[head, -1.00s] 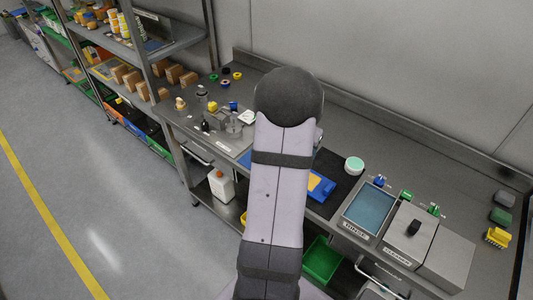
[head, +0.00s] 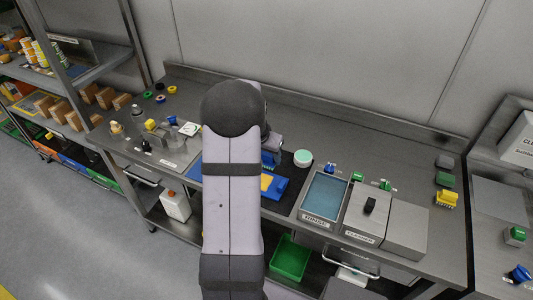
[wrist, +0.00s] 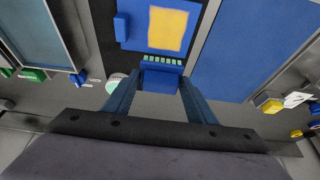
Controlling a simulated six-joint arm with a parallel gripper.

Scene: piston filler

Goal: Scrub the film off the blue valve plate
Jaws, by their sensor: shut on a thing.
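The blue valve plate (head: 280,190) lies on a black mat, partly hidden by my arm in the head view. A yellow film patch (wrist: 168,29) covers much of its face in the wrist view, with a raised blue block at one side (wrist: 122,27). My gripper (wrist: 161,88) is shut on a blue brush (wrist: 162,76) with pale green bristles. The bristles lie at the plate's near edge in the wrist view, beside the film; I cannot tell whether they touch the plate. In the head view my gripper (head: 270,158) is just behind the plate, mostly hidden.
A rinse basin (head: 325,195) and a lidded cleaner box (head: 368,212) stand right of the mat. A round tub with a pale green top (head: 303,158) is behind the plate. A blue mat (wrist: 245,45) lies on the other side. Yellow and green brushes (head: 446,198) sit at the far right.

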